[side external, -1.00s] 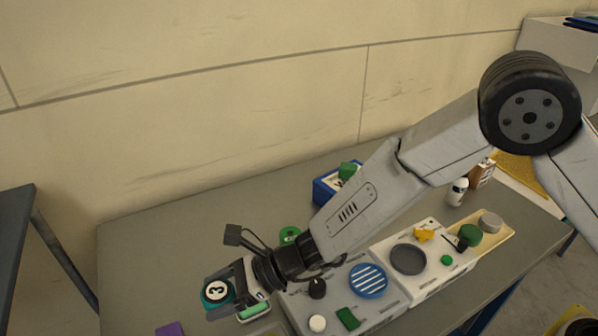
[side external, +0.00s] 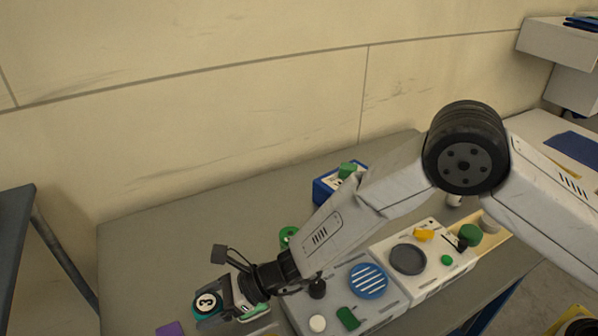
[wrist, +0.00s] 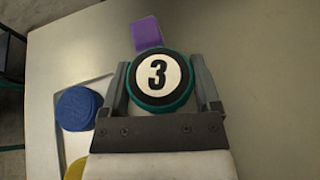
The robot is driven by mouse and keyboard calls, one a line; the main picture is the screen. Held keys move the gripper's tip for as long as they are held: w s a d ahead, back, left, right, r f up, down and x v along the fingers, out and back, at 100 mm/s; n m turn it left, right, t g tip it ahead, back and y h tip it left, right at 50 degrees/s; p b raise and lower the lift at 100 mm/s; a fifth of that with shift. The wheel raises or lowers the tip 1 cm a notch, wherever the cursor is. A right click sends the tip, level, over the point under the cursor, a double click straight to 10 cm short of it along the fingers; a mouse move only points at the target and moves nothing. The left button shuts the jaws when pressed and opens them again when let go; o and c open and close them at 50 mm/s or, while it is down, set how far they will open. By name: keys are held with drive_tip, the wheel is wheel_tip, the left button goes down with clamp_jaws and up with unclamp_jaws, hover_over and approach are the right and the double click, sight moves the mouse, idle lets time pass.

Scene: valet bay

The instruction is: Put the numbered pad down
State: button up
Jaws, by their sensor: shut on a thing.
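The numbered pad (side external: 207,302) is a round teal and black disc with a white face and a black 3. It also shows in the wrist view (wrist: 158,73), face toward the camera. My gripper (wrist: 161,80) is shut on the pad, with one dark finger on each side of it. In the side view my gripper (side external: 216,301) is at the left part of the grey table (side external: 180,235). I cannot tell whether the pad touches the table.
A purple block (wrist: 146,33) lies just beyond the pad. A blue round lid (wrist: 77,107) sits on a pale-edged tray beside my gripper. Grey and white panels with a blue striped disc (side external: 368,280) stand to the right. Table behind the gripper is clear.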

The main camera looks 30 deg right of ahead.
drive_tip(key=shift+f, duration=0.6)
drive_tip(key=shift+f, duration=0.6)
drive_tip(key=o, duration=1)
drive_tip(key=shift+o, duration=0.2)
drive_tip(key=shift+r, duration=0.5)
drive_tip(key=shift+d+r, duration=0.2)
drive_tip(key=v, duration=1.1)
drive_tip(key=shift+s+d, duration=0.15)
drive_tip(key=shift+d, duration=0.15)
